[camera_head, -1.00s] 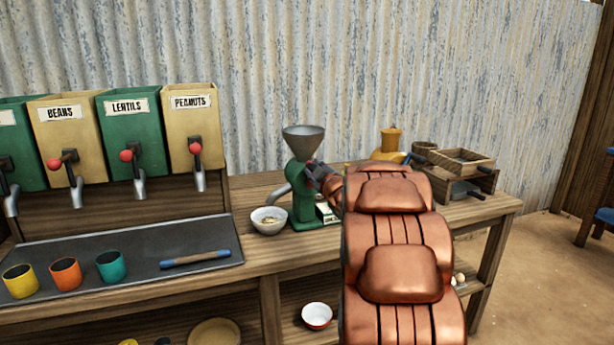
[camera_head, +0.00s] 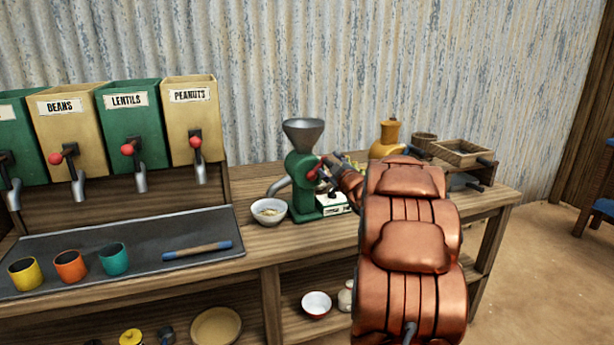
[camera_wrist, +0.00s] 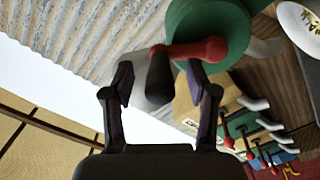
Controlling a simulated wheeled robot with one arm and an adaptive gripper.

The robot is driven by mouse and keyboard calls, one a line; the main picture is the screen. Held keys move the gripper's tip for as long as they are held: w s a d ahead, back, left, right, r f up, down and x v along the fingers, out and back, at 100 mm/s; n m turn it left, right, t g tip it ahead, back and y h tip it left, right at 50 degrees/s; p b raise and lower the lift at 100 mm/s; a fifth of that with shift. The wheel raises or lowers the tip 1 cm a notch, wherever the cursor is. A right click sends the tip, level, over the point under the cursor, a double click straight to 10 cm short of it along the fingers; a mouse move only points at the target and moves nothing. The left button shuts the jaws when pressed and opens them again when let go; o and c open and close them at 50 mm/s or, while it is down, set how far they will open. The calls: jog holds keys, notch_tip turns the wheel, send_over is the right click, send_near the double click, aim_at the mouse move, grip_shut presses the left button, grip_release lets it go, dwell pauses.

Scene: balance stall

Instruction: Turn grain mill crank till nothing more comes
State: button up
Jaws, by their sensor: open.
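The green grain mill (camera_head: 304,180) with its grey funnel hopper (camera_head: 304,131) stands on the wooden counter; its body also shows in the wrist view (camera_wrist: 225,30). Its red crank arm (camera_wrist: 197,50) ends in a dark handle (camera_wrist: 160,76). My gripper (camera_wrist: 160,84) is open, with one finger on each side of the handle; I cannot tell whether either touches it. In the head view, my gripper (camera_head: 336,168) is right of the mill, partly hidden by my arm. A white bowl (camera_head: 268,217) sits below the spout with a little pale content.
A small white scale (camera_head: 334,203) sits right of the mill. A yellow jug (camera_head: 388,140) and a wooden box (camera_head: 462,152) stand behind my arm. Dispensers, three cups and a blue-ended rod (camera_head: 197,250) are to the left. Open counter lies before the bowl.

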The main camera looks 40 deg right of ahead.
jog(key=shift+s, duration=0.1)
jog(key=v, duration=0.7)
jog(key=shift+s+a+b, duration=0.15)
jog(key=shift+s+b, duration=0.15)
jog(key=shift+s, duration=0.05)
dwell(0.5)
dwell(0.4)
